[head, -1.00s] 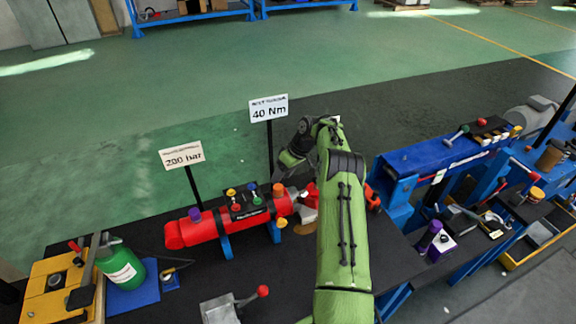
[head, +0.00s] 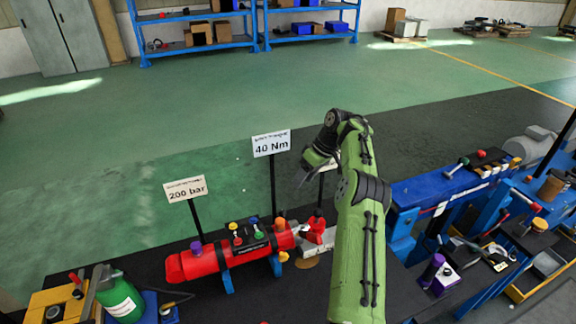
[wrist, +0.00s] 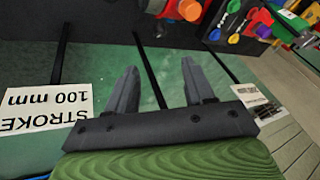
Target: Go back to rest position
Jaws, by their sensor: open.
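My green arm (head: 360,215) reaches up and over the bench in the head view. It bends at the top, and my gripper (head: 305,174) hangs from the dark wrist on the left, above the bench. In the wrist view my gripper (wrist: 160,88) shows two dark fingers spread apart with nothing between them. Beyond the fingers are green floor, dark posts and a sign (wrist: 42,108) reading "STROKE 100 mm", upside down.
A red cylinder (head: 205,262) with coloured knobs lies on the dark bench. The 200 bar sign (head: 185,188) and 40 Nm sign (head: 271,143) stand behind it. A green bottle (head: 122,298) is at left, blue stands (head: 455,180) at right. Open floor lies behind.

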